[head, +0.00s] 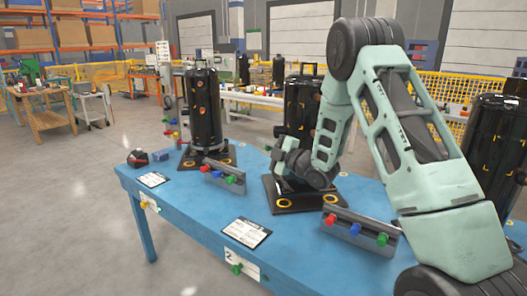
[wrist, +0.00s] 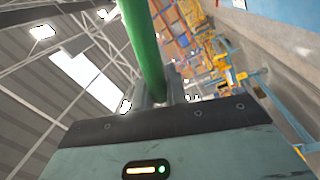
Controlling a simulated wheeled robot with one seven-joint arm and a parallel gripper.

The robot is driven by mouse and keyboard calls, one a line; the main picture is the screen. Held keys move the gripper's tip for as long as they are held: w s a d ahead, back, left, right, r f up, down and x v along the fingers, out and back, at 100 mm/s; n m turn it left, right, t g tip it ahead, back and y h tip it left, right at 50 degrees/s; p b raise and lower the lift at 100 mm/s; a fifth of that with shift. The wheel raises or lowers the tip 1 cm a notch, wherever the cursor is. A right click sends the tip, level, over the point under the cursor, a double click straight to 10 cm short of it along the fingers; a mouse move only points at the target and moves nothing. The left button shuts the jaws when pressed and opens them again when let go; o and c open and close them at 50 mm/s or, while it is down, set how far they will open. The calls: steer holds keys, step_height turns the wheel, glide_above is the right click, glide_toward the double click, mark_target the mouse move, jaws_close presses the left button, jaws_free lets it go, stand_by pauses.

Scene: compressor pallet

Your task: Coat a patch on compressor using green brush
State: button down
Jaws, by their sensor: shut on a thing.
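My gripper (head: 286,158) is at the lower left side of the middle black compressor (head: 302,108), which stands upright on a black base plate (head: 284,204) with orange rings. In the wrist view my gripper (wrist: 166,92) is shut on a green brush (wrist: 142,42), whose thick green handle runs up out of the picture. The bristle end is not visible, and I cannot tell whether it touches the compressor. My arm covers part of the compressor's right side. No coated patch can be made out.
Grey racks with red, blue and green handles stand on the blue table (head: 190,198), one at left (head: 222,173) and one in front (head: 358,233). Black compressors stand at left (head: 203,107) and right (head: 493,132). A card (head: 246,232) lies near the front edge.

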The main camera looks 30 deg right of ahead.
steer(key=shift+f+b, duration=0.1)
steer(key=shift+b, duration=0.45)
step_height(320, 180, down, 6)
steer(key=b, duration=0.7)
steer(key=shift+f+b, duration=0.2)
steer(key=shift+b, duration=0.1)
steer(key=shift+s+a+r+b, duration=0.1)
steer(key=shift+s+a+b, duration=0.3)
steer(key=shift+a, duration=0.5)
steer(key=shift+s+a+f+b, duration=0.1)
steer(key=shift+s+a+b, duration=0.25)
steer(key=shift+a, duration=0.6)
steer(key=shift+s+a+r+b, duration=0.1)
steer(key=shift+s+a+b, duration=0.25)
steer(key=shift+a, duration=0.55)
steer(key=shift+w, duration=0.1)
steer(key=shift+a, duration=0.1)
